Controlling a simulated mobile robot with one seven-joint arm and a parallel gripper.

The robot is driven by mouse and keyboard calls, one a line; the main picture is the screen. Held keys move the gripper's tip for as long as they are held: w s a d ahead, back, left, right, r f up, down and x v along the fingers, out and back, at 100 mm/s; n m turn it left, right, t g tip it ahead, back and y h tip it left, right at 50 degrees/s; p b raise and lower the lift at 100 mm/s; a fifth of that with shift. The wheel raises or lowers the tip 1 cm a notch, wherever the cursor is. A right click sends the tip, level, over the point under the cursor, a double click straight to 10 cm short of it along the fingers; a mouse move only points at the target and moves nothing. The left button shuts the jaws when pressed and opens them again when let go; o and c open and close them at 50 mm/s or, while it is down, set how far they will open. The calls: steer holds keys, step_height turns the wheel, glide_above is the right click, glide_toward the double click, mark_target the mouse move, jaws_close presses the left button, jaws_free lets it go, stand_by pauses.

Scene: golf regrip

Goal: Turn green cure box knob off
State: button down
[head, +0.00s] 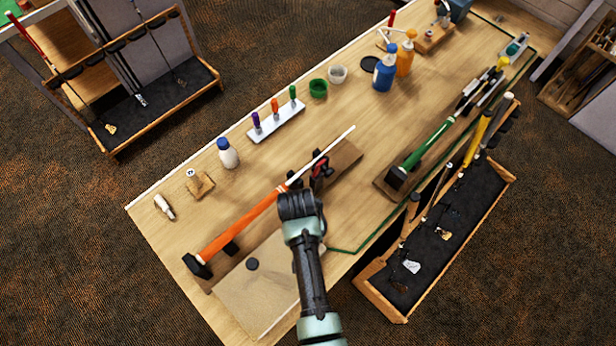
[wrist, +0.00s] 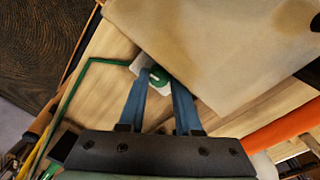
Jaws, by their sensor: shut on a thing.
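In the wrist view a round green knob (wrist: 159,79) with a pale pointer mark sits on a small whitish base (wrist: 146,66), beside the edge of a tan sheet. My gripper (wrist: 160,76) has its two blue fingers on either side of the knob, shut on it. The fingers partly cover the base. In the head view my gripper (head: 299,206) reaches down at the front of the workbench, and my arm hides the knob and fingertips there.
An orange-gripped club (head: 245,225) lies just left of my gripper, its shaft by a red-and-black clamp (head: 320,172). The tan sheet (head: 257,296) lies near the bench's front.

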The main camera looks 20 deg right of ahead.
steer(key=c, duration=0.9)
jaws_free()
